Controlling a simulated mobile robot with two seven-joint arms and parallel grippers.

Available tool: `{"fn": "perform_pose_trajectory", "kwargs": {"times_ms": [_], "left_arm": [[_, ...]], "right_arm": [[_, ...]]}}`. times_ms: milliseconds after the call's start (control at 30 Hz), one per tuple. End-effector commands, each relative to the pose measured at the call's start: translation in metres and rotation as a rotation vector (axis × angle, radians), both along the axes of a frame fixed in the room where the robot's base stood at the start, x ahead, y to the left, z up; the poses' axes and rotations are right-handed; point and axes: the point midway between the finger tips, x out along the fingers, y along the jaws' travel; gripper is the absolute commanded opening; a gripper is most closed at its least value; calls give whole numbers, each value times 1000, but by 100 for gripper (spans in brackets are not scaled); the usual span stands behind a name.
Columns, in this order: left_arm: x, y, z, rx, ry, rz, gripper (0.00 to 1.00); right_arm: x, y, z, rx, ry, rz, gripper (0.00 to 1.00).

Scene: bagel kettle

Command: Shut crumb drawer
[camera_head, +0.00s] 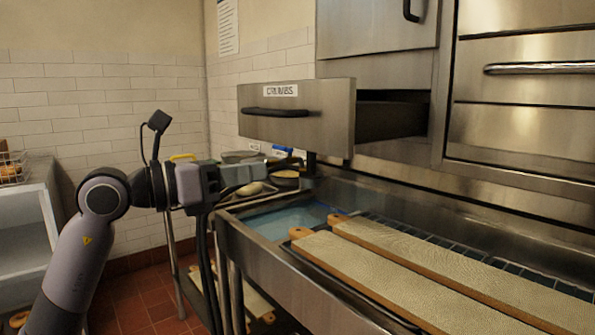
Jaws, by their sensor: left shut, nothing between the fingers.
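The crumb drawer (298,124) is a steel drawer with a black bar handle and a white label reading CRUMBS. It is pulled well out of the steel cabinet, and its side wall and the dark opening behind it show. My right gripper is not in view.
Below the drawer is a steel trough (290,222) with bluish water. Two long boards (400,275) lie across it at the right. Pans (286,178) sit behind my left gripper. Another steel drawer (530,75) is shut at the right. A white shelf unit (30,215) stands at the left.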

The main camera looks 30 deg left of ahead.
Motion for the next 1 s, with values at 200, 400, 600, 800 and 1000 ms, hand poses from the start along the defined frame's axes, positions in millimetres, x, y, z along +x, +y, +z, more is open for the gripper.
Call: {"fn": "perform_pose_trajectory", "kwargs": {"times_ms": [200,400,600,800,1000], "left_arm": [[-5,33,19,131,-52,162,0],[10,28,22,134,-52,172,0],[47,12,22,131,-52,169,0],[86,-4,22,132,-51,168,0],[112,-15,21,132,-51,169,0]], "right_arm": [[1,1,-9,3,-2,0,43],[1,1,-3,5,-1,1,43],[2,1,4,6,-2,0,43],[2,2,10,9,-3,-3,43],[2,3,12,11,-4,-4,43]]}}
